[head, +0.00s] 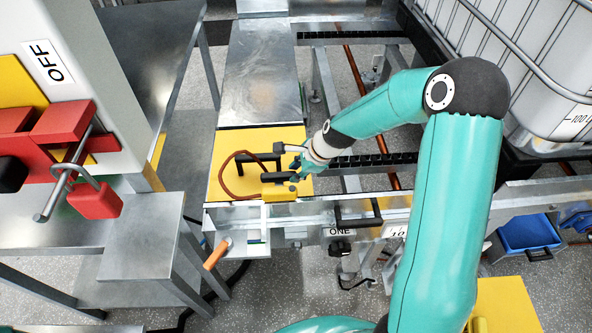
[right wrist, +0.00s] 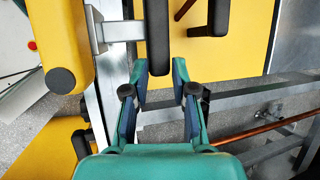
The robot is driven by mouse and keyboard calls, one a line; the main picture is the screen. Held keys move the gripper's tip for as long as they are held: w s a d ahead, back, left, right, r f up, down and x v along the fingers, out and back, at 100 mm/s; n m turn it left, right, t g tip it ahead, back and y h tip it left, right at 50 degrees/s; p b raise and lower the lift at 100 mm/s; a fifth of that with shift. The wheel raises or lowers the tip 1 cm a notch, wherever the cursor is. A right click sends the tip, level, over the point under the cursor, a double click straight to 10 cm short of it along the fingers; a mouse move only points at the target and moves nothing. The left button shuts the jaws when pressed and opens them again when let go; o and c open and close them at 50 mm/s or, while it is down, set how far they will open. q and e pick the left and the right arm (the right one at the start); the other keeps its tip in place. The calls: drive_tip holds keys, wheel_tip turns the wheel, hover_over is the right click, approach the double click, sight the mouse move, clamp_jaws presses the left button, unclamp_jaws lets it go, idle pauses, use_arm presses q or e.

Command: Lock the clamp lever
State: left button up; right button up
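The clamp lever appears to be the black bar (head: 264,178) beside a yellow block (head: 279,192) on the yellow plate (head: 222,143). In the right wrist view the black bar (right wrist: 157,30) points toward my gripper, with a metal bracket (right wrist: 108,31) joining it on the left. My right gripper (head: 288,166) is at the right end of the bar. It is open in the right wrist view (right wrist: 158,72), the bar's rounded end between its fingertips with gaps at both sides. Whether the lever is locked I cannot tell. My left gripper is not in view.
A second black handle (head: 262,157) and a rust-coloured cable loop (head: 224,178) are close by on the plate. A cabinet with an OFF sign (head: 50,62) and red padlock (head: 96,198) stands left. A rail (head: 310,216) runs in front; a caged white tank (head: 520,55) stands right.

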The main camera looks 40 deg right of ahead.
clamp_jaws()
